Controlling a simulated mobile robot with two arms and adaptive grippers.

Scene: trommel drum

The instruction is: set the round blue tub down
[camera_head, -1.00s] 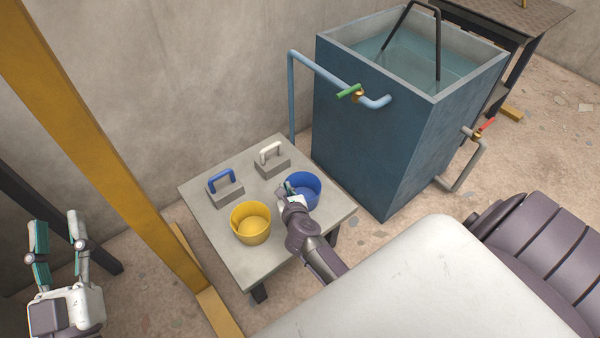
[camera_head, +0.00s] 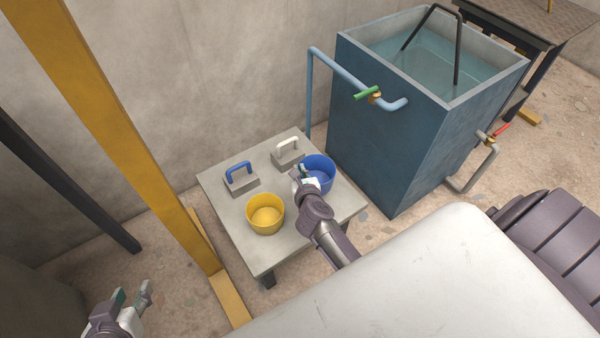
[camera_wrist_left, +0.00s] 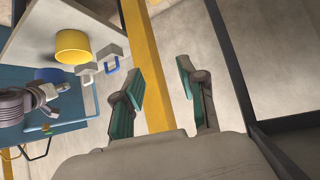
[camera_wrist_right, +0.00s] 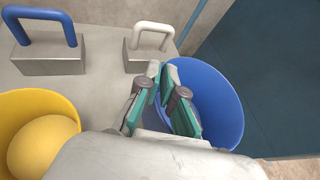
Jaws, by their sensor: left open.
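The round blue tub (camera_head: 319,176) is at the right side of the grey table (camera_head: 240,240) in the head view. I cannot tell whether its base touches the tabletop. My right gripper (camera_head: 303,178) is at the tub's left rim. In the right wrist view the gripper (camera_wrist_right: 162,80) has its fingers either side of the wall of the blue tub (camera_wrist_right: 215,95), one outside and one inside, and looks closed on it. The tub looks roughly upright. My left gripper (camera_head: 132,293) is open and empty, low at the left, away from the table; its fingers (camera_wrist_left: 160,85) show apart.
A yellow tub (camera_head: 265,214) stands on the table, left of my right gripper. Two grey blocks, with a blue handle (camera_head: 238,172) and a white handle (camera_head: 287,146), stand behind. A water tank (camera_head: 385,130) with pipes is close at right. A yellow post (camera_head: 120,130) stands at left.

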